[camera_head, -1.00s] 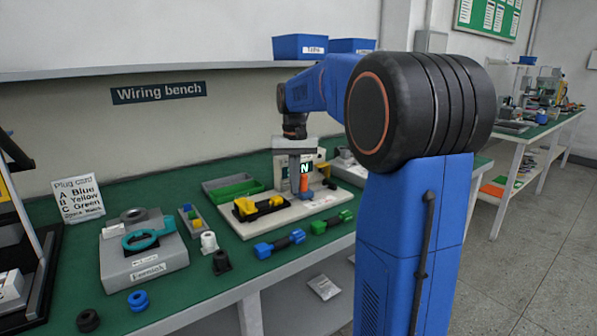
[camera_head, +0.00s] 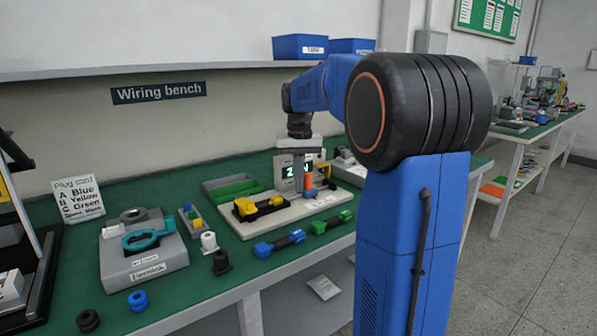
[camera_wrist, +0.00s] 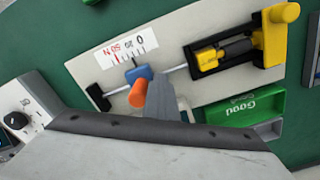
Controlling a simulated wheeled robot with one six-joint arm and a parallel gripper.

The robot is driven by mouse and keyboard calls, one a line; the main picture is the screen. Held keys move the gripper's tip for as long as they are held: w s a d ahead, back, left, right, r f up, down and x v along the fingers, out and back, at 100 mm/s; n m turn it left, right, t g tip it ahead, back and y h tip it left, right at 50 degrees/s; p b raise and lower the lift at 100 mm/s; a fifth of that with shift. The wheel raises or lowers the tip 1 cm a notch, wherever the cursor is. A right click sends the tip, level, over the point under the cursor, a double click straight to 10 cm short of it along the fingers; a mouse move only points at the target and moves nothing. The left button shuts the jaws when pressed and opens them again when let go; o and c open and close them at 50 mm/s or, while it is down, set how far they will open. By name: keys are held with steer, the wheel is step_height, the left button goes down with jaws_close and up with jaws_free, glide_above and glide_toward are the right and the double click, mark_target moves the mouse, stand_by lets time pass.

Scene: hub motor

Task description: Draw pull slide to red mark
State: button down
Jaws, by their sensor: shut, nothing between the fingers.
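The pull slide is a blue block (camera_wrist: 139,73) with an orange knob (camera_wrist: 138,94), on a thin metal rod in the wrist view. The orange knob also shows in the head view (camera_head: 308,182). A printed scale (camera_wrist: 124,50) runs beside the rod, with 0, 20 and a red 50 N. The red mark (camera_wrist: 116,59) lies left of the blue block in the wrist view. My gripper (camera_wrist: 162,96) is shut and empty, close against the knob's right side there; contact is hard to tell. In the head view my gripper (camera_head: 299,178) stands left of the knob.
A yellow-and-black clamp (camera_head: 258,207) sits on the same pale board (camera_head: 285,217). A display with green digits (camera_head: 286,172) stands behind my gripper, partly covered. A green tray (camera_wrist: 245,108) lies beside the board. Blue and green connectors lie in front.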

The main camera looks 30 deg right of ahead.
steer(key=shift+d, duration=1.35)
stand_by(0.3)
steer(key=shift+a, duration=0.15)
steer(key=shift+a, duration=0.6)
step_height(320, 180, up, 8)
stand_by(1.1)
stand_by(0.5)
